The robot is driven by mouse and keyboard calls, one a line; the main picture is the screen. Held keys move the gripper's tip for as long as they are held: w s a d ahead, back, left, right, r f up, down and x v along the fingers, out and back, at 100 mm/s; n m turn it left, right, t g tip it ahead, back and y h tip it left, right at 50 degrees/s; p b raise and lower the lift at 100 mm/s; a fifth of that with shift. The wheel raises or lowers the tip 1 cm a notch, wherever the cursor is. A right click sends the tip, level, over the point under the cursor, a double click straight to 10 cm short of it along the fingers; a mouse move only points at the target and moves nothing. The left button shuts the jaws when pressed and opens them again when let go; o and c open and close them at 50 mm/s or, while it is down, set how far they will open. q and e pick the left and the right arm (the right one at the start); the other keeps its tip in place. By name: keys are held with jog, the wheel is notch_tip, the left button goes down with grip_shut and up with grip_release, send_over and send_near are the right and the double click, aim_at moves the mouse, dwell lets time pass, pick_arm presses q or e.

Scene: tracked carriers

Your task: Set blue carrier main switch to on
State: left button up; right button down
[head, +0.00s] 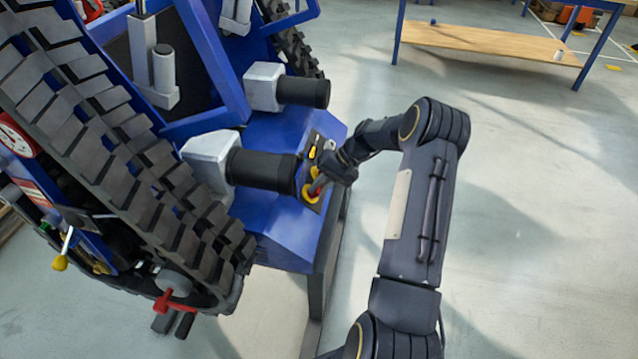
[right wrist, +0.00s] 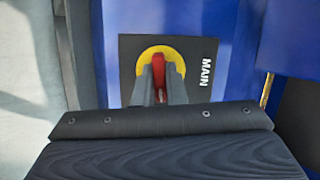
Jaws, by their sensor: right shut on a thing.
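The blue carrier (head: 285,235) stands on the left in the head view, with a control panel on its blue box end. Its main switch (head: 307,198) is a red handle on a yellow disc, partly covered by my gripper. In the right wrist view the red handle (right wrist: 151,58) sits on the yellow disc, on a black plate (right wrist: 201,92) marked MAIN. My right gripper (head: 317,187) is shut on the red handle, with a finger on each side of it (right wrist: 161,84). Part of the handle is hidden between the fingers. My left gripper is out of view.
Two black handgrips (head: 264,172) on grey mounts stick out close to the panel. Black rubber tracks (head: 95,125) run along the carrier. A table with a wooden lower shelf (head: 490,42) stands at the back right. The floor (head: 530,200) to the right is clear.

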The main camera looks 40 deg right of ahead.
jog(key=shift+d+m, duration=0.1)
jog(key=shift+m, duration=0.5)
jog(key=c, duration=1.5)
grip_release()
jog(key=p+v, duration=0.1)
jog(key=v, duration=0.6)
jog(key=shift+s+d+r, duration=0.2)
jog(key=shift+s+d, duration=0.05)
jog(key=shift+d, duration=0.1)
